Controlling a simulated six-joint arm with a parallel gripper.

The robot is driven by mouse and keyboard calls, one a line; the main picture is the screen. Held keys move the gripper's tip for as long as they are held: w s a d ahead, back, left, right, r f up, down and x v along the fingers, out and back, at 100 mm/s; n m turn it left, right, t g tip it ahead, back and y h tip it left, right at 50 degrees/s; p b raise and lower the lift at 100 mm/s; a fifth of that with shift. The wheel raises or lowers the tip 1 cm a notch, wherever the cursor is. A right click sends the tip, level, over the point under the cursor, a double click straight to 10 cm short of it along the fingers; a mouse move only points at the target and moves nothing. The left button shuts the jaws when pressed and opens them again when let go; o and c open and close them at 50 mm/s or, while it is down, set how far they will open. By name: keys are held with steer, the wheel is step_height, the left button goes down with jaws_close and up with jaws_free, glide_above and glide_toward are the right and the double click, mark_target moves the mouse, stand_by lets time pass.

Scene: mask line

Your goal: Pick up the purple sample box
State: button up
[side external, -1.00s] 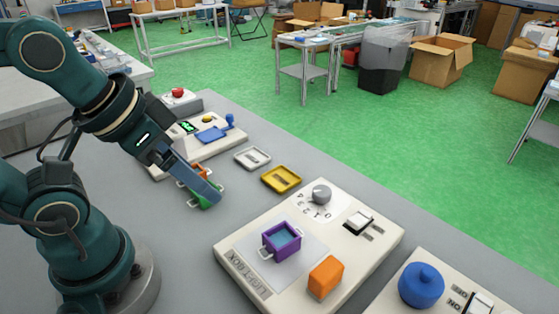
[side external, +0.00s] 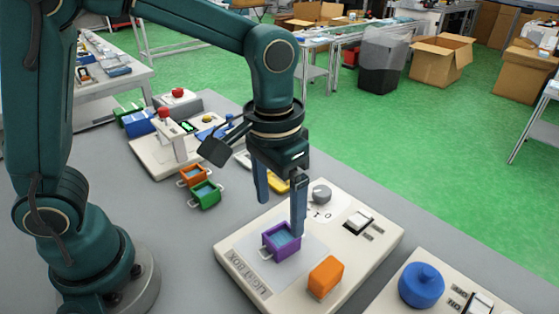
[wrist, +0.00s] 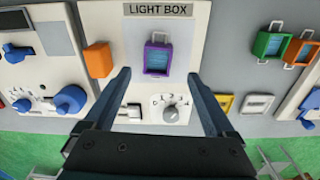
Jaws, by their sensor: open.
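The purple sample box (side external: 281,241) is a small open-topped box with a blue inside and pale handles. It sits on the light panel of the white light box (side external: 235,262). In the wrist view the purple box (wrist: 158,58) lies ahead of and between the two fingers. My gripper (side external: 279,218) is open, with its blue fingers pointing down above the light box. In the side view one finger overlaps the right edge of the purple box; I cannot tell whether they touch. It also shows in the wrist view (wrist: 165,88), with nothing between the fingers' tips but the view of the panel.
An orange block (side external: 326,277) stands on the light box near the purple box. A grey dial (side external: 320,193) and a white switch (side external: 359,221) are on the same panel. Green (side external: 206,195) and orange (side external: 193,175) boxes stand to the left. A blue knob (side external: 420,285) is at lower right.

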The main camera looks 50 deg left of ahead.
mark_target(278, 237)
steer(key=shift+s+d+f, duration=0.15)
steer(key=shift+f, duration=0.25)
steer(key=shift+s+d+f, duration=0.1)
steer(key=shift+s+f, duration=0.05)
steer(key=shift+f, duration=2.55)
jaws_close()
steer(key=shift+r, duration=0.15)
